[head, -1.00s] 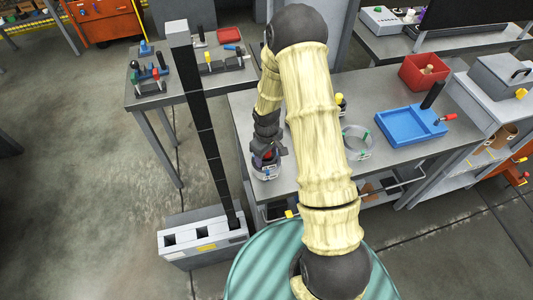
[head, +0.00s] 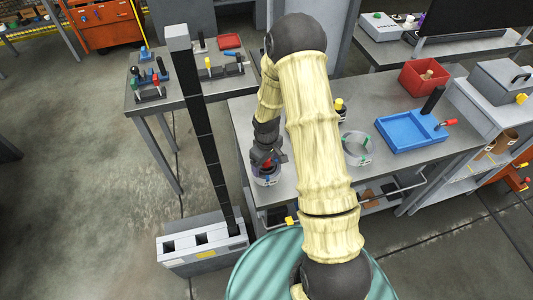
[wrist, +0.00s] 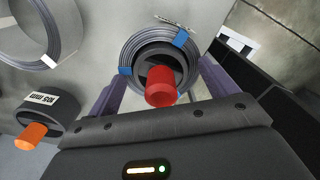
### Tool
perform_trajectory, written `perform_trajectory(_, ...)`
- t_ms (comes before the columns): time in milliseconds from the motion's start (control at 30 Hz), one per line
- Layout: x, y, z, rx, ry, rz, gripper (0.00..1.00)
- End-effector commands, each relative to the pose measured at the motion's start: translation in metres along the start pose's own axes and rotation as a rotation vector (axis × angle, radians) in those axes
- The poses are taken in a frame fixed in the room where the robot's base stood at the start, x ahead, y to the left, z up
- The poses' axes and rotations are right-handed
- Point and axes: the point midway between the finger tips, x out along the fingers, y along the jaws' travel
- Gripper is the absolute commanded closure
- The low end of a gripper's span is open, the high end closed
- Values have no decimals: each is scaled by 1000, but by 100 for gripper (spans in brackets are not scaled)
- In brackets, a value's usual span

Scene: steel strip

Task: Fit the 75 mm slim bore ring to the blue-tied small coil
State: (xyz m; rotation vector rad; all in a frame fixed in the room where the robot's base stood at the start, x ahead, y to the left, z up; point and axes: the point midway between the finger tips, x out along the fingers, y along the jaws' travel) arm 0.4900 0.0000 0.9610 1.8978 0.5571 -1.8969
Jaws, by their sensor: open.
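The blue-tied small coil (wrist: 128,58) is a grey wound ring with blue ties, lying on the steel bench. It also shows under my gripper in the head view (head: 267,181). A dark round ring with a red knob (wrist: 161,86) sits within the coil's bore, its knob pointing toward the wrist camera. No size label on it is readable, and I cannot tell how deep it sits. My gripper (wrist: 155,84) is open, its two purple fingers on either side of the red knob and apart from it. In the head view my gripper (head: 267,160) is just above the coil.
A dark ring with an orange knob (wrist: 35,132) and a larger white-tied coil (wrist: 58,60) lie to the left in the wrist view. In the head view, a green-tied coil (head: 345,150), blue tray (head: 385,137) and red bin (head: 423,77) stand to the right on the bench.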

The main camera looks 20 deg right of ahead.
Motion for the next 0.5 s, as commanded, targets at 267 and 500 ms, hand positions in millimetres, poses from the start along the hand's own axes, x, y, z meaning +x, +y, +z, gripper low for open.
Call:
perform_trajectory(267,-25,1,-1,2,4,2,15)
perform_trajectory(500,-64,1,-1,2,5,3,15)
